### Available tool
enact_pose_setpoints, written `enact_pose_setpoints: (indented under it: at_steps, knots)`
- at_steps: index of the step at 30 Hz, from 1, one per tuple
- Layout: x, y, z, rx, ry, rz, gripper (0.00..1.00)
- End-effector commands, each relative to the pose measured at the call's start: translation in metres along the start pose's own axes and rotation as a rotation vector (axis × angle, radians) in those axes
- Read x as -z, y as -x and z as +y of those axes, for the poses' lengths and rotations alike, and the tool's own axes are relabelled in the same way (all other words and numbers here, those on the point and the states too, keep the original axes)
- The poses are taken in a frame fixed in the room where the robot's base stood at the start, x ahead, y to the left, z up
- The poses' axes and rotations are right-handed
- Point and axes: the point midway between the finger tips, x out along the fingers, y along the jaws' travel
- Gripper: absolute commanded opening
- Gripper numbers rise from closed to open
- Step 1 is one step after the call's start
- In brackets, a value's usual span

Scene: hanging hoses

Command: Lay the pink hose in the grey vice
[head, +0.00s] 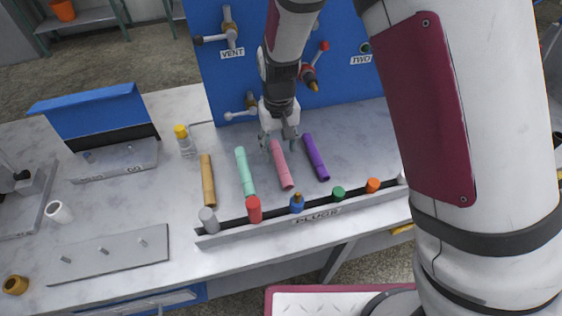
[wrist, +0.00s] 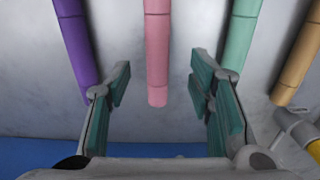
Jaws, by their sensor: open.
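The pink hose (head: 283,171) lies on the grey worktop between a mint hose and a purple hose. My gripper (head: 279,143) is open over its far end. In the wrist view the pink hose (wrist: 157,48) shows between the two open fingers of my gripper (wrist: 160,78), with a gap on each side; its end is near the fingertips. Whether the fingers are down at its height I cannot tell. A grey block-like fixture (head: 32,187) at the left edge of the head view looks like the vice; it is partly cut off.
The mint hose (head: 245,172) and purple hose (head: 316,158) flank the pink one closely; a tan hose (head: 208,180) lies farther left. A plug rack (head: 320,216) runs along the front. A blue panel (head: 230,90) with valves stands behind. A pegged plate (head: 108,255) lies front left.

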Motion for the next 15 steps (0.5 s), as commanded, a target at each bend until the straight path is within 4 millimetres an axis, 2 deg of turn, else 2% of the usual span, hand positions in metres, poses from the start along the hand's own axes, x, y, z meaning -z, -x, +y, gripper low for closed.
enact_pose_setpoints:
  at_steps: [5,15]
  knots:
    - [-0.001,-0.011,0.001,-0.001,0.000,-0.001,0.48]
    - [-0.002,-0.054,0.004,-0.001,-0.001,-0.001,0.48]
